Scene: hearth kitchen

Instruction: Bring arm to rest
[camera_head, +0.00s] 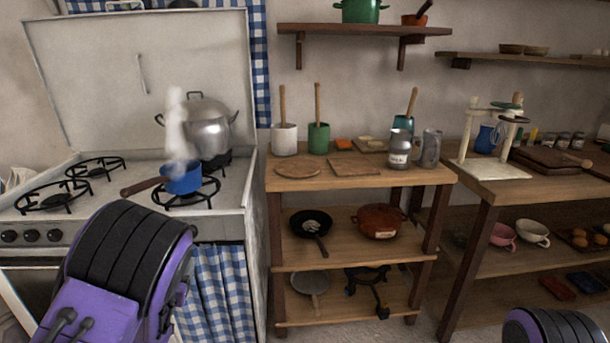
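My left arm shows as a purple and black link at the lower left, in front of the stove (238,195). A smaller piece of my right arm shows at the bottom right corner. Neither gripper is in the head view, so I cannot see whether they are open or hold anything. A blue saucepan (186,184) with a brown handle sits on the front right burner, and white steam rises above it. A large silver pot (210,135) stands behind it on the back right burner.
A wooden shelf table (400,176) holds crocks, boards and a milk can (399,150); pans sit on its lower shelves. A longer wooden table (485,182) stands at the right with a white stand on it. Wall shelves (365,29) hang above.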

